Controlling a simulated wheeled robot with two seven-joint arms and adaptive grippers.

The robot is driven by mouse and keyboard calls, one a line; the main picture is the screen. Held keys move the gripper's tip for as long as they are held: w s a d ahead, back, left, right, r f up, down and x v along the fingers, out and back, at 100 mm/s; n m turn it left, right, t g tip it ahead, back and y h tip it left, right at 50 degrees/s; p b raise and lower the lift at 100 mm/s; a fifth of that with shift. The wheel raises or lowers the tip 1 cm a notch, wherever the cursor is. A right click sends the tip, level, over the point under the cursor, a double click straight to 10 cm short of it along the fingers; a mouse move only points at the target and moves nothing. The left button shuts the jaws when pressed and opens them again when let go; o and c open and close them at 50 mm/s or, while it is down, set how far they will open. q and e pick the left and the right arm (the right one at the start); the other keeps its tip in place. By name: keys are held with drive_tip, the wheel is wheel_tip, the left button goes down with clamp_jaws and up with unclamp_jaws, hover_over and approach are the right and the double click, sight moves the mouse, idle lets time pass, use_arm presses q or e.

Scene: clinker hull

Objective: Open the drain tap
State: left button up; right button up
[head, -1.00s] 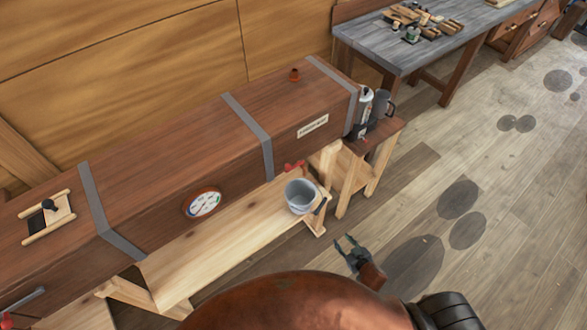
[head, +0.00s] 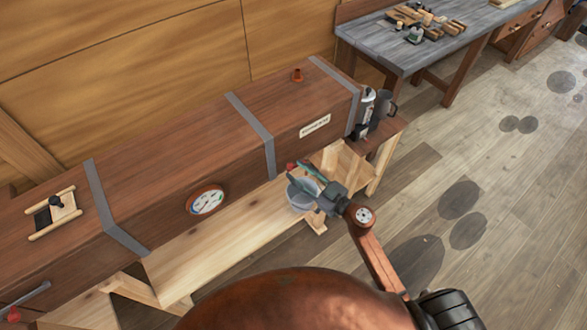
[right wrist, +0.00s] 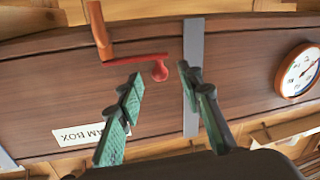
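The drain tap's red handle shows in the head view (head: 291,166), low on the front of the long wooden steam box (head: 160,165), partly hidden by my right gripper. In the right wrist view the red tap (right wrist: 135,60) has a rounded red end, with an orange-brown part (right wrist: 70,19) beside it. My right gripper (head: 302,174) is open and empty. In the right wrist view its two green-padded fingers (right wrist: 155,82) are apart, with the red end between and beyond their tips; I see no contact. My left gripper is not in view.
A grey bucket (head: 299,198) stands under the tap on the pale wooden bench (head: 215,231), partly behind my right gripper. A round gauge (head: 206,200) is on the box front. A small stand at the right holds a flask (head: 367,104) and mug (head: 386,104). Floor at the right is clear.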

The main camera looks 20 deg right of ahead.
drive_tip(key=shift+x, duration=1.25)
drive_tip(key=shift+c, duration=0.6)
clamp_jaws()
